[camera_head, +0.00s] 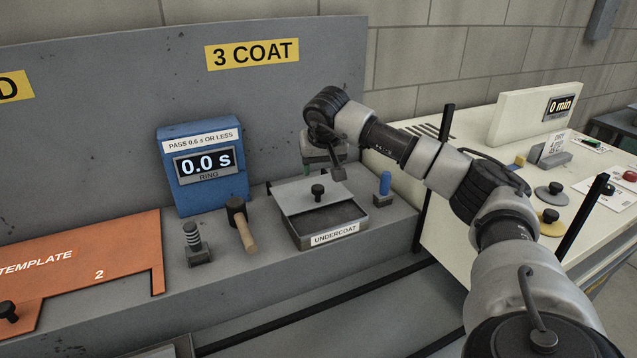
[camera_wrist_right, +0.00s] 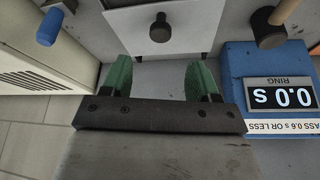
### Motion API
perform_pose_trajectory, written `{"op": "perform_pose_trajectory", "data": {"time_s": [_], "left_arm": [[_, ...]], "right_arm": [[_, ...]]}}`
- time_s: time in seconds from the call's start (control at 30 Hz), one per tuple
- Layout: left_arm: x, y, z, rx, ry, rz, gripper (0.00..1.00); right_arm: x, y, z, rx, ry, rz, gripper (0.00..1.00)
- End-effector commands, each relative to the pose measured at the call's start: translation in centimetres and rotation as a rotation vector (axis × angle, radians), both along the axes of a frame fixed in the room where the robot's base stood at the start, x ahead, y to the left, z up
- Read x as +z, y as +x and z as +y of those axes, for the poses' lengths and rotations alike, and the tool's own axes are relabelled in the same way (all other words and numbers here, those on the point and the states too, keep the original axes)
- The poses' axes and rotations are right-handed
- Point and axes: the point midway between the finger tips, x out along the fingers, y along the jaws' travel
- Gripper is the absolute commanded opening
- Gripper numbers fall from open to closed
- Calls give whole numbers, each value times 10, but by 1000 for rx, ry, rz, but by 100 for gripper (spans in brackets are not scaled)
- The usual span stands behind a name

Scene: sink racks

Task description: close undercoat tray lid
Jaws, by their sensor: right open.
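The undercoat tray (camera_head: 331,232) stands on the grey bench with its label facing front. Its pale lid (camera_head: 298,194) with a black knob (camera_head: 318,191) covers the rear part, and the dark inside shows at the front. In the right wrist view, the lid (camera_wrist_right: 190,22) and knob (camera_wrist_right: 160,28) lie beyond the fingertips. My right gripper (camera_head: 325,162) is over the back of the tray, behind the knob. Its green fingers (camera_wrist_right: 160,78) are apart with nothing between them. Whether they touch the lid's rear edge I cannot tell. My left gripper is not in view.
A wooden-handled hammer (camera_head: 241,222) and a blue timer box (camera_head: 200,165) are left of the tray. A blue peg (camera_head: 385,183) stands close on its right. A grey back panel (camera_head: 110,90) rises behind. A cream table (camera_head: 480,150) is further right.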

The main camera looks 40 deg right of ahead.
Motion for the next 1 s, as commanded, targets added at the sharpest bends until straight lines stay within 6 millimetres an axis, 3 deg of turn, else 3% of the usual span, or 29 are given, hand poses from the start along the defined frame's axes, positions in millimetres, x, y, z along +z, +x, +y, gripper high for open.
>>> {"op": "perform_pose_trajectory", "data": {"time_s": [0.4,0.6,0.87,1.0], "left_arm": [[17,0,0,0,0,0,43],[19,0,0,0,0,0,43],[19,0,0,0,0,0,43],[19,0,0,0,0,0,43]], "right_arm": [[-67,23,-14,0,3,1,61],[-79,28,-17,1,3,-1,61],[-81,28,-17,2,3,-2,61],[-80,28,-17,2,3,-2,39]]}}
